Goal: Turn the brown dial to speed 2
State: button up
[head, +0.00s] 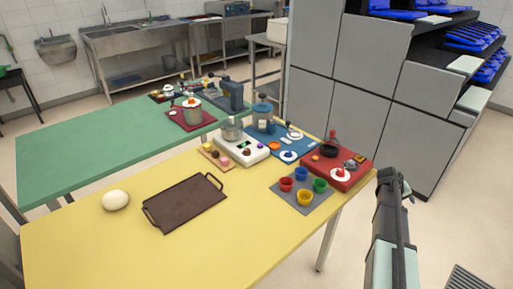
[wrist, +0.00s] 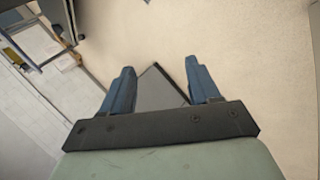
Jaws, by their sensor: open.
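A white appliance (head: 241,149) with a metal pot (head: 232,129) on it stands on the yellow table. Small round knobs sit on its front; one looks brown (head: 247,152), another purple (head: 261,146). They are too small for me to read any speed mark or to be sure which is the dial. My gripper (wrist: 160,66) is open and empty in the wrist view, its two blue-grey fingers apart over the floor. In the head view my arm stands at the right, beyond the table's edge and apart from the appliances. No dial shows in the wrist view.
The yellow table (head: 110,245) also bears a dark tray (head: 186,203), a white ball (head: 115,200), a grey mat (head: 301,206) with several coloured cups, a red board (head: 350,184) and a blue blender (head: 263,115). A green table (head: 80,155) stands behind. The yellow table's front is clear.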

jog(key=w+d+r+t+h, duration=0.1)
jog(key=w+d+r, duration=0.1)
jog(key=d+r, duration=0.6)
jog(key=w+d+r+h, duration=0.2)
jog(key=d+r, duration=0.2)
jog(key=r, duration=0.8)
jog(key=w+a+n+y, duration=0.1)
jog(key=a+n, duration=0.3)
jog(key=a, duration=1)
jog(key=w+a+n+y, duration=0.2)
jog(key=a+n, duration=0.2)
jog(key=a, duration=1.1)
jog(key=w+a+n+y, duration=0.1)
jog(key=a+n, duration=0.3)
jog(key=a, duration=1.1)
jog(key=shift+w+a+f+y, duration=0.2)
jog(key=shift+f+y, duration=0.15)
jog(key=shift+y, duration=0.35)
jog(key=w+a+r+m+y, duration=0.1)
jog(key=w+a+r, duration=0.15)
jog(key=a, duration=0.55)
jog(key=w+a+r+m+y, duration=0.1)
jog(key=w+a+y, duration=0.15)
jog(key=a, duration=0.55)
notch_tip(320, 180, up, 5)
jog(key=m+g+y, duration=0.2)
jog(key=g, duration=0.1)
send_over(247, 149)
notch_tip(247, 149, down, 13)
jog(key=shift+s+f, duration=0.1)
